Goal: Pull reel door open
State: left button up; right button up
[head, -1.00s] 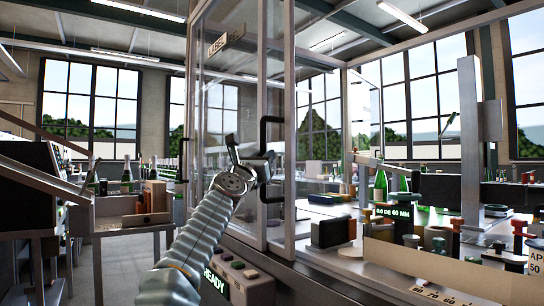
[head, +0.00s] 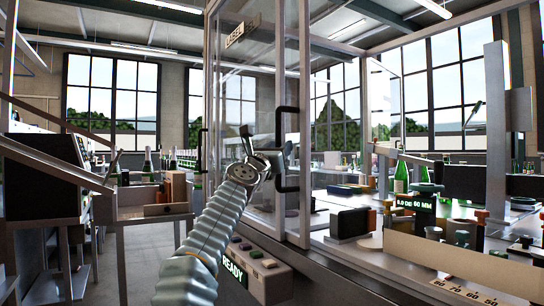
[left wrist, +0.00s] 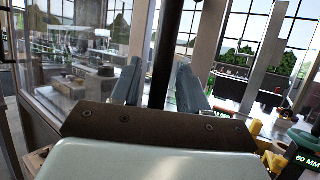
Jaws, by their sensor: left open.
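The reel door is a clear glass panel (head: 262,75) in a metal frame, on the tall cabinet at the centre of the head view. It looks shut. Its black bar handle (head: 288,118) stands upright near the frame's right side. My left gripper (head: 268,146) is open at the handle's mid-height, one finger overlapping it in the picture. In the left wrist view, the dark handle (left wrist: 166,45) runs upright between the two spread fingers of my left gripper (left wrist: 160,88). I cannot tell whether the fingers touch it. My right gripper is not in view.
Another black handle (head: 199,150) is on the cabinet's left side. A button panel (head: 255,262) with a READY display sits below the door. A side table (head: 140,215) stands left.

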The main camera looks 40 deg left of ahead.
pick_arm(q)
jog(key=b+v, duration=0.6)
jog(key=v, duration=0.7)
jog(key=shift+s+f, duration=0.15)
jog(key=shift+s, duration=0.05)
